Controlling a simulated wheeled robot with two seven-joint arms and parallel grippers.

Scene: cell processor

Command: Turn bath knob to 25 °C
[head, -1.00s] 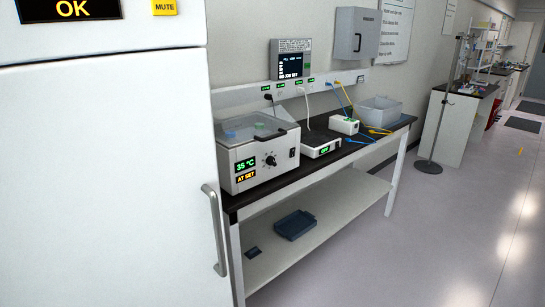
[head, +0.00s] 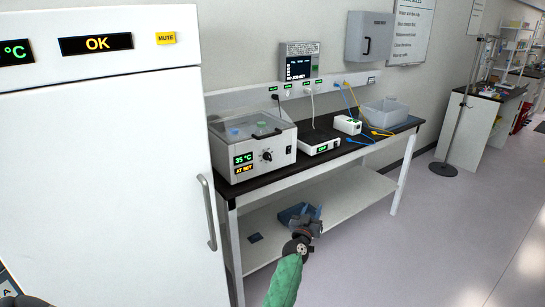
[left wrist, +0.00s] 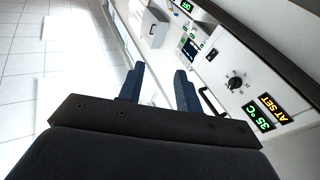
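The bath (head: 222,166) is a grey box with a clear lid at the left end of the bench. Its black knob (head: 267,156) is on the front panel, right of a display (head: 243,159) reading 35 °C above AT SET. In the left wrist view the knob (left wrist: 235,83) and display (left wrist: 257,118) are at the right, clear of the fingers. My left gripper (head: 304,212) is in front of the bench, lower than the knob and to its right, touching nothing. Its fingers are apart and empty in the left wrist view (left wrist: 160,76). My right gripper is not in view.
A tall white cabinet (head: 110,180) with a handle stands close at the left. The bench (head: 232,190) holds a flat device (head: 319,142), a small white box (head: 347,125) and a grey bin (head: 388,112).

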